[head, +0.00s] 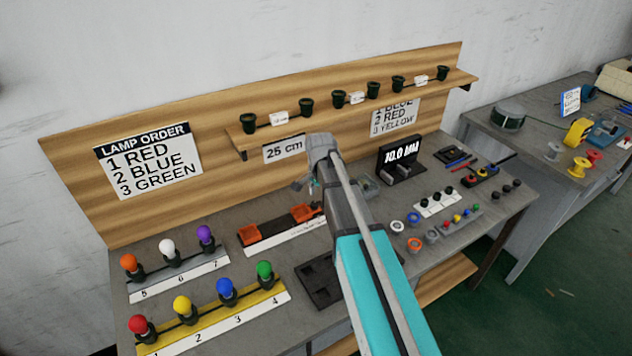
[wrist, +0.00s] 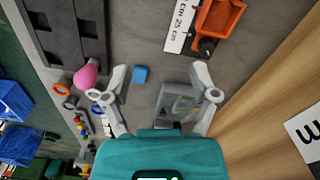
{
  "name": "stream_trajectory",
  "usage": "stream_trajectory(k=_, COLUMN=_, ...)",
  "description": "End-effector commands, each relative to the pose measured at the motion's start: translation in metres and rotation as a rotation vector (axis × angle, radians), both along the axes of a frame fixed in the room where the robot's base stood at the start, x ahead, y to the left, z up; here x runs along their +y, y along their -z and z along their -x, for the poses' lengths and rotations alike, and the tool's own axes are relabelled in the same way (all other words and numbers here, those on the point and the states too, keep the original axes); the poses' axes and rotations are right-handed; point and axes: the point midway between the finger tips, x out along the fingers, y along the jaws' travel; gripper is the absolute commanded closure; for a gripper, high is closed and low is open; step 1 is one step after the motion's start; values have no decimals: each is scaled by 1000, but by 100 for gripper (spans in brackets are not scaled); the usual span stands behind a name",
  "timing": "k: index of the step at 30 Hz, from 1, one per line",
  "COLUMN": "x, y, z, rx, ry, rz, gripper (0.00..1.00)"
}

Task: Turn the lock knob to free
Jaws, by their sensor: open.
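In the head view two orange parts, the left one (head: 263,233) and the right one (head: 303,212), stand along the white strip (head: 285,238); the knob is too small to tell there. My gripper (wrist: 159,76) is open and empty, above the bench and apart from the knob, which lies beyond the right finger. It also shows in the head view (head: 311,186), partly hidden by my arm.
A dark tray (wrist: 65,35) and a pink object (wrist: 86,77) are left. Coloured lamps (head: 228,289) stand front left. A wooden back panel with a shelf (head: 350,98) rises behind.

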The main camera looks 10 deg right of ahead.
Motion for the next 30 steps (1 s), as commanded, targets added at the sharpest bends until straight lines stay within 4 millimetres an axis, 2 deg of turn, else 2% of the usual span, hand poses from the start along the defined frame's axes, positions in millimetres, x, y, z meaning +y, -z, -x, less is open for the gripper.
stream_trajectory(k=1, x=0, y=0, z=24, rx=0, ry=-71, rz=0, gripper=24)
stream_trajectory(k=3, x=1, y=0, z=45, rx=0, ry=-181, rz=0, gripper=24)
stream_trajectory(k=9, x=2, y=0, z=104, rx=0, ry=-495, rz=0, gripper=24)
stream_trajectory(k=15, x=3, y=0, z=154, rx=1, ry=-773, rz=0, gripper=24)
stream_trajectory(k=21, x=4, y=0, z=181, rx=1, ry=-941, rz=0, gripper=24)
stream_trajectory(k=30, x=4, y=0, z=186, rx=1, ry=-990, rz=0, gripper=24)
